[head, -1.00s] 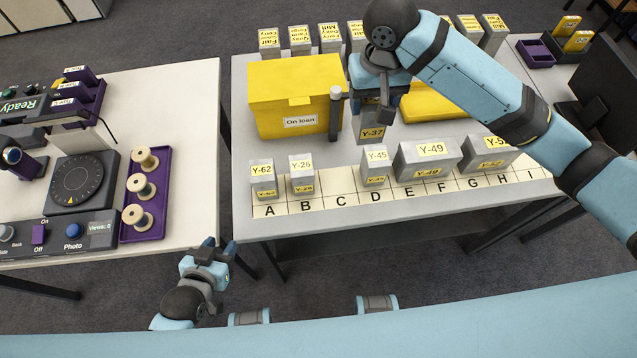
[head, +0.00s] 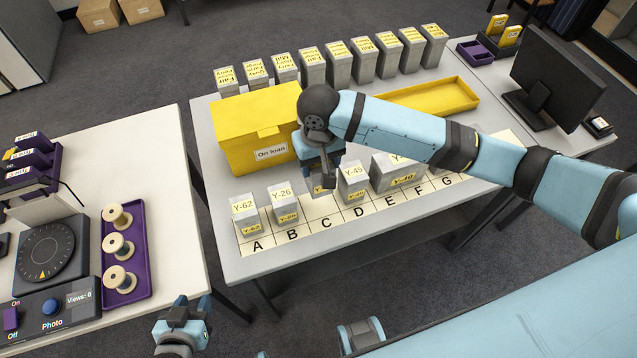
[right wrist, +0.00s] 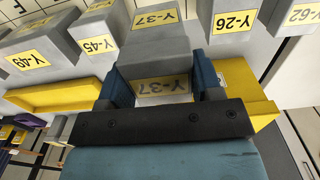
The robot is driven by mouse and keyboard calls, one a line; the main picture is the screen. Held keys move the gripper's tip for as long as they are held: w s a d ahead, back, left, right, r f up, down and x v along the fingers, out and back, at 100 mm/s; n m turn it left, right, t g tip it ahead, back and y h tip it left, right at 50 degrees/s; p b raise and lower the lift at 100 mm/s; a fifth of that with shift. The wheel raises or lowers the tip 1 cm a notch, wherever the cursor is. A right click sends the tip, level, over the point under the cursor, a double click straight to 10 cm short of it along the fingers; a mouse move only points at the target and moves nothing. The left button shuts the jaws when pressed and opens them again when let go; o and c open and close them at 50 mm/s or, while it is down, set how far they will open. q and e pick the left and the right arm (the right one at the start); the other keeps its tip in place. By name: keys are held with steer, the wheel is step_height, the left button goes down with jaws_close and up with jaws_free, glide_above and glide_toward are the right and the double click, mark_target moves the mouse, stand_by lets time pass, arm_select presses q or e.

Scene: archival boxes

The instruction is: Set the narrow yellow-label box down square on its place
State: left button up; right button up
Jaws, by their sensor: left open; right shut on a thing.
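The narrow grey yellow-label box Y-37 (right wrist: 155,52) is between the fingers of my right gripper (right wrist: 163,88). In the head view my right gripper (head: 322,165) mostly covers this box, and part of its yellow label (head: 321,188) shows. The box is at the gap around letter C on the lettered strip (head: 322,224), between boxes Y-26 (head: 284,205) and Y-45 (head: 353,182). I cannot tell whether its base touches the strip. My left gripper (head: 183,308) is open and empty, low in front of the tables.
Box Y-62 (head: 246,216) stands at A and box Y-49 (head: 395,173) right of Y-45. A yellow "On loan" box (head: 250,130) stands close behind. A yellow tray (head: 430,96) and a row of grey boxes (head: 338,64) are further back.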

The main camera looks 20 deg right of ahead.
mark_target(319, 184)
step_height(319, 184, down, 8)
steer(key=shift+f, duration=0.2)
stand_by(0.4)
steer(key=o, duration=1.1)
steer(key=shift+f, duration=0.1)
steer(key=shift+c, duration=0.2)
step_height(319, 184, up, 12)
steer(key=shift+r, duration=0.15)
